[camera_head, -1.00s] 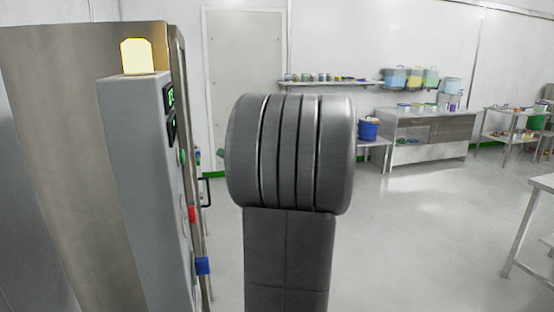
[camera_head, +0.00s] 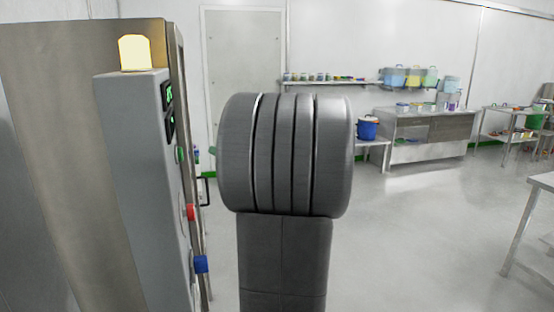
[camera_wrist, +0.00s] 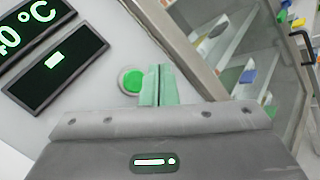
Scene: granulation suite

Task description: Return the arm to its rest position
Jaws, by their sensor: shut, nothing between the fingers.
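My gripper (camera_wrist: 157,85) shows in the wrist view as two pale green fingers pressed together with nothing between them. They are in front of the grey control panel, just right of a round green button (camera_wrist: 132,81); I cannot tell whether they touch the panel. The grey control column (camera_head: 135,180) stands close on the left, with a lit yellow lamp (camera_head: 135,52) on top.
Green-lit displays (camera_wrist: 42,85) are on the panel, one reading in °C. Red (camera_head: 190,212) and blue (camera_head: 201,264) parts sit along the column's edge. A steel cabinet (camera_head: 430,140) and wall shelf (camera_head: 330,83) stand behind. A table (camera_head: 530,215) is at right; the floor between is open.

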